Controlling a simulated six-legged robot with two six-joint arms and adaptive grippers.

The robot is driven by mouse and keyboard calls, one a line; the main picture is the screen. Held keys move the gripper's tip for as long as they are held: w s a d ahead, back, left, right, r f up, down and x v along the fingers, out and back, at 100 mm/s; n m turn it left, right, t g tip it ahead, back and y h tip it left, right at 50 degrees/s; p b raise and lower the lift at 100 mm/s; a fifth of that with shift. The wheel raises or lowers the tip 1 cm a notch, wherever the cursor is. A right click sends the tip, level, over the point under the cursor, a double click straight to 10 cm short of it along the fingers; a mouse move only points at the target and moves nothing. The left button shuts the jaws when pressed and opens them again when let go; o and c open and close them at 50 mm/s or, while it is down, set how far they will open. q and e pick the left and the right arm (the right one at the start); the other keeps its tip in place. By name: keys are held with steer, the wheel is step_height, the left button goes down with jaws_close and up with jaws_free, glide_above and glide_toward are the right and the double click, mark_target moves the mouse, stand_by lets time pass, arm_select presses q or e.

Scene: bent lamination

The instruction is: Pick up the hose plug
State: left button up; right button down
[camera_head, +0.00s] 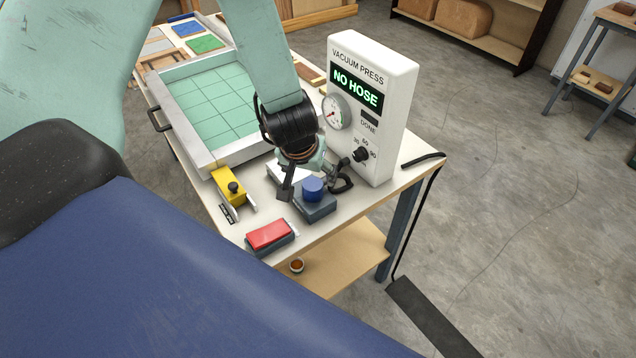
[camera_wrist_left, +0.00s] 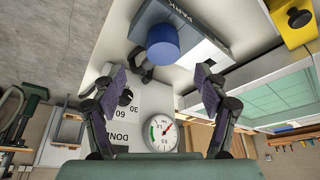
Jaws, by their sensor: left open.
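The hose plug appears to be the blue cylinder (camera_head: 313,187) standing upright on a dark blue-grey block (camera_head: 318,210) near the table's front corner. A black curved piece, perhaps hose, shows beside it. In the left wrist view the blue cylinder (camera_wrist_left: 162,45) is at the top centre, on a block marked PARK (camera_wrist_left: 205,42). My left gripper (camera_head: 308,183) is open and empty, just above and behind the cylinder, its fingers pointing down. In the left wrist view the two fingers (camera_wrist_left: 160,82) are spread wide, with the cylinder beyond their tips. My right gripper is not in view.
The white vacuum press box (camera_head: 385,110) reads NO HOSE and stands close on the right. A yellow clamp (camera_head: 228,184) and a red-topped block (camera_head: 269,235) lie left of the plug. A framed green-grid bed (camera_head: 215,105) fills the table behind.

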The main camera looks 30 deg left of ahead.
mark_target(312, 185)
arm_select(q)
steer(key=b+x, duration=0.1)
steer(key=x, duration=0.2)
steer(key=b+x, duration=0.1)
steer(key=x, duration=0.3)
steer(key=shift+s+a+f, duration=0.1)
steer(key=shift+s+a, duration=0.1)
steer(key=shift+w+f+b, duration=0.2)
steer(key=shift+f+b, duration=0.05)
steer(key=shift+b, duration=0.05)
steer(key=shift+a, duration=0.1)
steer(key=shift+c, duration=0.5)
steer(key=c, duration=1.2)
